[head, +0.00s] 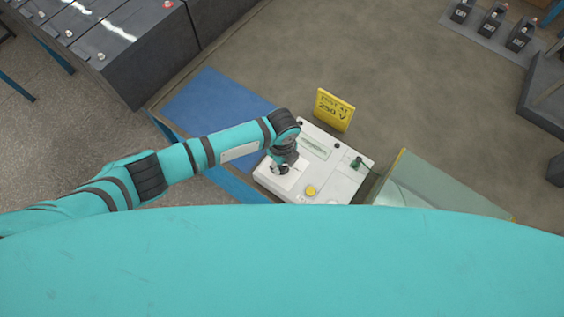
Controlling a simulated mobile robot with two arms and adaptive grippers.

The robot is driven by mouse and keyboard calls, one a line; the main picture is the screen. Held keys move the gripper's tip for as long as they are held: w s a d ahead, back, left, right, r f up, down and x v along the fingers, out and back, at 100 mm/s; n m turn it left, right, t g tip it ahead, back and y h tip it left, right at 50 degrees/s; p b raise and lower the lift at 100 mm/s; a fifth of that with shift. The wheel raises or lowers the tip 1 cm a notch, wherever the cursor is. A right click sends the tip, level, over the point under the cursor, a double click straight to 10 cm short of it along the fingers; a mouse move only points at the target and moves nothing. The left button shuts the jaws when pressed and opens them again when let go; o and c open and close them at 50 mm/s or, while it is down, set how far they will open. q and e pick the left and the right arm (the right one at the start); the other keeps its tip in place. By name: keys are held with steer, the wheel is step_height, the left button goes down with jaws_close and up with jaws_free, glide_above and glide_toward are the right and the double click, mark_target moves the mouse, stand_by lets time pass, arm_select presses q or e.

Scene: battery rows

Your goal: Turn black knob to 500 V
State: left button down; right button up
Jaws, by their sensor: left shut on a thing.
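The white tester box (340,178) stands on the table in the middle of the head view. My left gripper (281,169) points down onto the left part of its top face. It is shut on the black knob, which the fingers and wrist largely hide. I cannot read the knob's pointer or the scale around it. A yellow sign (334,110) stands behind the box, and its lower line reads 250 V. My right gripper is not in view.
The box top also bears a yellow button (310,190), a display window (314,146) and a dark green part (356,163). A clear greenish panel (430,188) stands at its right. A blue mat (213,102) lies behind my arm. Large batteries (120,40) stand at upper left.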

arm_select(q)
steer(key=shift+m+b, duration=0.3)
steer(key=shift+m, duration=1.3)
steer(key=c, duration=0.9)
jaws_free()
steer(key=shift+c, duration=0.2)
steer(key=shift+r, duration=0.15)
step_height(320, 180, up, 12)
